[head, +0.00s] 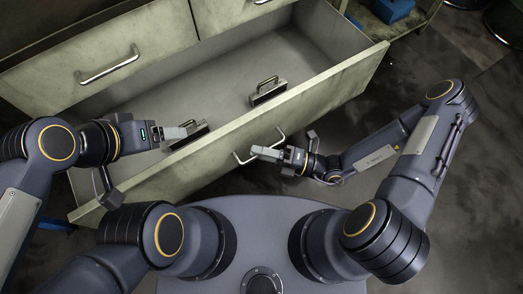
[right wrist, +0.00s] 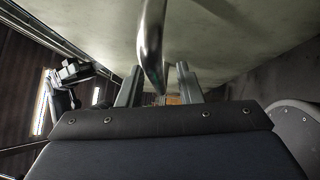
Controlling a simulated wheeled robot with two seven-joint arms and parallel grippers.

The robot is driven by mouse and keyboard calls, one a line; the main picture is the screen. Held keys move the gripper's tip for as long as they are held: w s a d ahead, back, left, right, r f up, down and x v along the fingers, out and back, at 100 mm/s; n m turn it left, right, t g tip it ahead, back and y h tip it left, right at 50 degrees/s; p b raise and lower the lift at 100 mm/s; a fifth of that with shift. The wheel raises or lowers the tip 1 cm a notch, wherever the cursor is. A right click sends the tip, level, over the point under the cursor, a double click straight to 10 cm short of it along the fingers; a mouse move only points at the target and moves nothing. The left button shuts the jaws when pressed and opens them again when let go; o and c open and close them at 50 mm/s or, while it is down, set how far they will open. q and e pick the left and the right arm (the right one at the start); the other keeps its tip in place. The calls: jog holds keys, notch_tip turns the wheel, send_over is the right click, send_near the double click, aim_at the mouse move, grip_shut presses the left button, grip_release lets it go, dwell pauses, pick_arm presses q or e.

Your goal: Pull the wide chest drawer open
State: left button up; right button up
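The wide chest drawer (head: 330,92) stands well out from the chest, its pale inside showing. Its front carries a metal bar handle (head: 281,134), partly hidden by my right gripper (head: 262,152). In the right wrist view the handle bar (right wrist: 153,45) lies between the two fingers of the right gripper (right wrist: 158,82). The fingers are apart, with a gap visible beside the bar. My left gripper (head: 180,130) is over the left part of the drawer, close to a dark block. I cannot tell whether its fingers are apart.
Inside the drawer are a dark block with a handle (head: 268,91) and a second dark block (head: 190,136) by the left gripper. Upper drawers with a bar handle (head: 106,67) are above. A blue box (head: 393,10) sits at the top right.

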pick_arm(q)
jog(key=shift+r+p, duration=0.45)
pick_arm(e)
jog(key=v, duration=0.7)
jog(key=shift+d, duration=0.4)
